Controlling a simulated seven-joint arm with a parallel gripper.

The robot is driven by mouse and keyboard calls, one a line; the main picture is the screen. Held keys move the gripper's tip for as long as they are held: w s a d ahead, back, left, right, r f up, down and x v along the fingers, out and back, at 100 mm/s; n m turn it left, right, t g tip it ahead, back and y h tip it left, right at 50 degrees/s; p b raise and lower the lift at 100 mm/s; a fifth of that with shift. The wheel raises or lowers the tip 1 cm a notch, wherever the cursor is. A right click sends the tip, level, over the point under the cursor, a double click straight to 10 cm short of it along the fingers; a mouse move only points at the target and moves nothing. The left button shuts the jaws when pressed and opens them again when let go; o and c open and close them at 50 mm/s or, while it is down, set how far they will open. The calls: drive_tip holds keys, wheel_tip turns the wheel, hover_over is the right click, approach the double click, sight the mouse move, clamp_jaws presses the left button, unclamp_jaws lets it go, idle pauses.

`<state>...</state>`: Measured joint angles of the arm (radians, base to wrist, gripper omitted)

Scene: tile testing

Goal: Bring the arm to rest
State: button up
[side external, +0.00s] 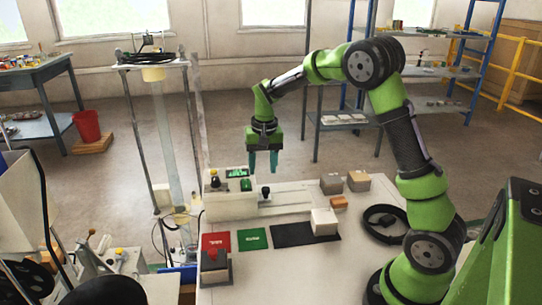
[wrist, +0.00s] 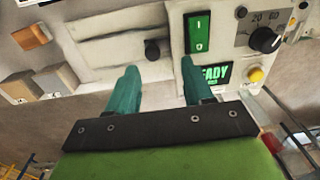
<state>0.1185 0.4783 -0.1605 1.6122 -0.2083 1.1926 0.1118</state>
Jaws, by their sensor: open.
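My green arm rises from the right side of the side external view and reaches left. My gripper (side external: 263,163) hangs in the air, pointing down, above the back part of the white worktable (side external: 290,276). Its two teal fingers are apart with nothing between them. In the wrist view my gripper (wrist: 160,82) also shows open and empty. A machine with a black knob (side external: 265,191) lies below and beyond the fingers. Its green switch (wrist: 198,32), a "READY" display (wrist: 214,75), a yellow button (wrist: 256,75) and a dial (wrist: 265,39) show in the wrist view.
A red mat (side external: 215,242), a green mat (side external: 252,240) and a black mat (side external: 290,235) lie on the table. A pale block (side external: 324,221) stands on the black mat. Grey (side external: 331,183) and tan (side external: 358,181) blocks stand behind, near an orange block (side external: 339,202). A tall clear column (side external: 172,140) stands left.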

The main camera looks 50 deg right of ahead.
drive_tip(key=s+a+r+n+t, duration=0.2)
drive_tip(key=s+a+r+t, duration=0.1)
drive_tip(key=s+a+r, duration=0.6)
drive_tip(key=s+a+r+n+t+y, duration=0.1)
drive_tip(key=s+a+r+n+t, duration=0.1)
drive_tip(key=s, duration=1)
drive_tip(key=a+r+t, duration=0.1)
drive_tip(key=a, duration=0.1)
drive_tip(key=shift+a+r+n+t+y, duration=0.15)
drive_tip(key=shift+a+n+t+y, duration=0.15)
drive_tip(key=shift+n+y, duration=0.1)
